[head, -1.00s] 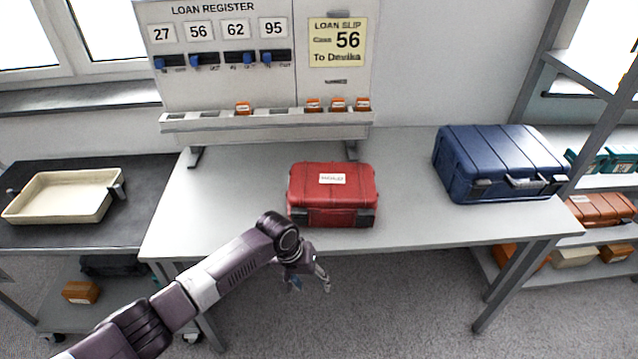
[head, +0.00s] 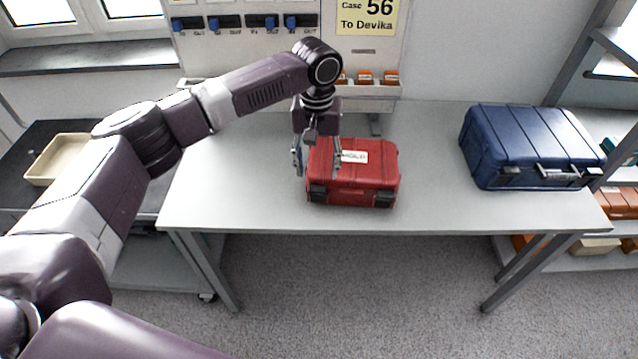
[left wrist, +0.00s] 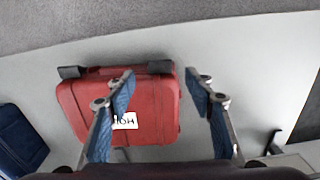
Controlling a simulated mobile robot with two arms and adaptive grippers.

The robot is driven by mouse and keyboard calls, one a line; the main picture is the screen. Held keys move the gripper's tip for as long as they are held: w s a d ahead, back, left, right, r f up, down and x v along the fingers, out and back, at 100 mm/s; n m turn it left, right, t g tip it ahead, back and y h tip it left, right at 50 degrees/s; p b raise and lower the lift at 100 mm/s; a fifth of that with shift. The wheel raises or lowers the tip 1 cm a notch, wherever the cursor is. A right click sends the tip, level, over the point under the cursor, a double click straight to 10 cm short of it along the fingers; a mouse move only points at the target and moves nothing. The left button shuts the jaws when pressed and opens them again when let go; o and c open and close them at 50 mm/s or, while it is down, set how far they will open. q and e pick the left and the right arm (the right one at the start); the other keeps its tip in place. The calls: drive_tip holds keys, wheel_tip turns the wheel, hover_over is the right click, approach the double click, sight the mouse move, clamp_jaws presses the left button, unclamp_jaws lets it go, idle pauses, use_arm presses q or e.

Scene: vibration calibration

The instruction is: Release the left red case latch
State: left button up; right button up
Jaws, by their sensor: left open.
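The red case (head: 365,178) lies closed on the grey table, with a white label on its lid. Its left dark latch (head: 318,192) and right dark latch (head: 383,198) sit at the front corners. My left gripper (head: 317,164) is open, pointing down over the case's left end, its fingers apart. The left wrist view sees the case (left wrist: 150,105) turned round, with the left latch (left wrist: 160,67) between the fingertips in the picture and the right latch (left wrist: 70,72) further left. Whether a finger touches the case, I cannot tell. My right gripper is out of view.
A blue case (head: 525,140) stands to the right on the table (head: 260,212). The register board (head: 255,40) with sliders and an orange-tagged rack stands behind, close to my arm. A cream tray (head: 60,158) is on the dark cart at left. The table's front edge is clear.

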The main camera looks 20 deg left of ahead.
sight(317, 191)
use_arm(q)
wheel_tip(317, 191, down, 7)
drive_tip(key=shift+s+f+p, duration=0.1)
drive_tip(key=shift+f+p, duration=0.1)
drive_tip(key=shift+p, duration=0.5)
